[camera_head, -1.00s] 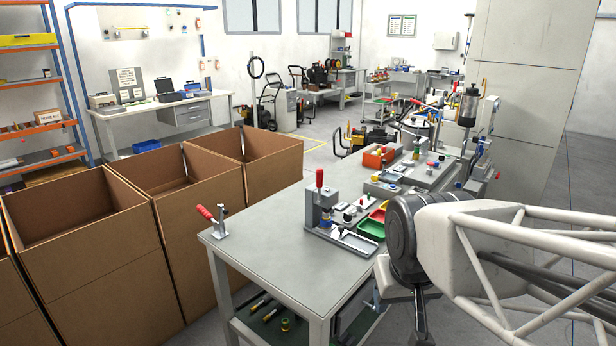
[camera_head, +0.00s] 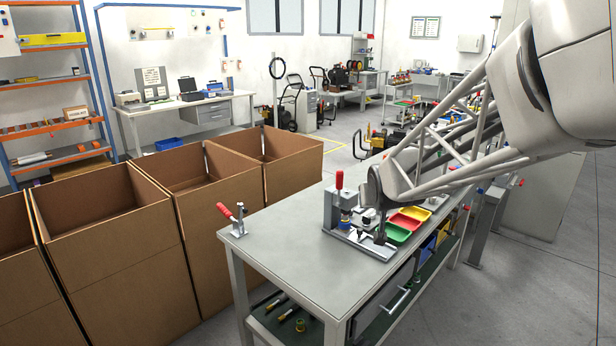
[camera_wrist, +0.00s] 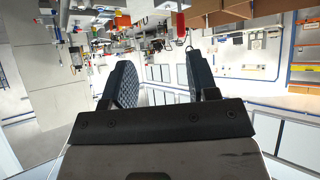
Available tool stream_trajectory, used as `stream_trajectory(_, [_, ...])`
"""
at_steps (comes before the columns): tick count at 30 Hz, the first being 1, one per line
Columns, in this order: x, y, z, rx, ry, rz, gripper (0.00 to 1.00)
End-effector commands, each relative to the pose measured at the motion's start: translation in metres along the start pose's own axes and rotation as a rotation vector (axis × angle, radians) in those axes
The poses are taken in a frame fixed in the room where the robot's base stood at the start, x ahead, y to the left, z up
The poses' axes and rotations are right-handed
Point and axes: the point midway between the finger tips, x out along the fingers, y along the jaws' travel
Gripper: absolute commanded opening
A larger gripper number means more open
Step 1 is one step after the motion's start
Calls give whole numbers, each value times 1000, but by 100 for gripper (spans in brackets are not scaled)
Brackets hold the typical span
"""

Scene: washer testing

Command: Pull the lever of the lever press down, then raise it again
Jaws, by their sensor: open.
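The lever press appears to be the grey block fixture (camera_head: 333,213) on the workbench, with an upright red-handled lever (camera_head: 339,181). That view is upside down; a red shape (camera_wrist: 180,19), perhaps the lever handle, shows at the top beyond the fingers.
A red-handled toggle clamp (camera_head: 232,218) stands at the bench's left corner. Green (camera_head: 396,233), red (camera_head: 416,213) and yellow (camera_head: 404,222) trays sit right of the press. Open cardboard boxes (camera_head: 110,250) line the left. The workbench (camera_head: 290,250) is clear at front left.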

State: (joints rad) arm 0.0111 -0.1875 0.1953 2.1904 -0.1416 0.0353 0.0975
Motion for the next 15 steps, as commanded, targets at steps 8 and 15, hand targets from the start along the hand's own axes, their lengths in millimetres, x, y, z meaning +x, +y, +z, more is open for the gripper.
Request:
stream_trajectory(8, [73,-5,-40,-12,161,-28,54])
stream_trajectory(15, [132,-11,-65,-20,301,-63,54])
